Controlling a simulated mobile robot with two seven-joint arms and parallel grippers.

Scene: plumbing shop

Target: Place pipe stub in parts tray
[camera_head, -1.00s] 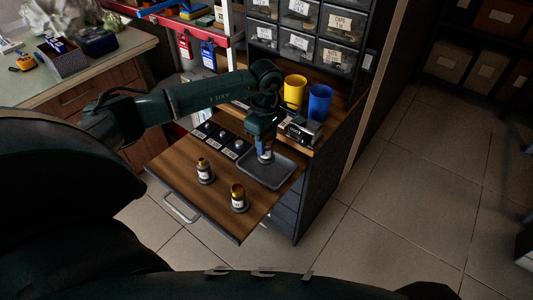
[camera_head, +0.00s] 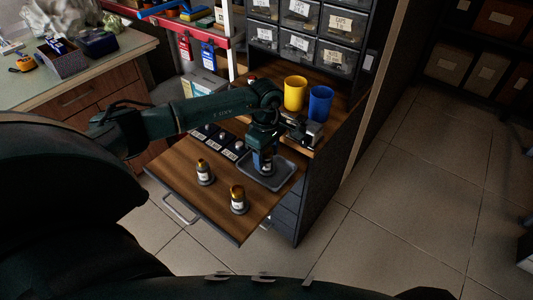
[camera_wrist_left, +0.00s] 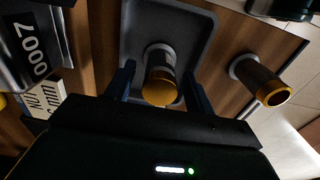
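A pipe stub with a yellow-orange end and pale base (camera_wrist_left: 160,75) appears upright inside the grey parts tray (camera_wrist_left: 203,28) in the left wrist view. My left gripper (camera_wrist_left: 162,88) is open, one finger on each side of this stub with gaps between. In the head view my left gripper (camera_head: 264,166) points down into the tray (camera_head: 288,179) and largely hides the stub. My right gripper is not in view.
The pull-out board (camera_head: 190,190) has bare wood around the two stubs. Small labelled dark bins (camera_head: 227,153) line its back left. A yellow cup (camera_head: 295,94), a blue cup (camera_head: 320,104) and a metal device (camera_head: 303,131) stand behind the tray.

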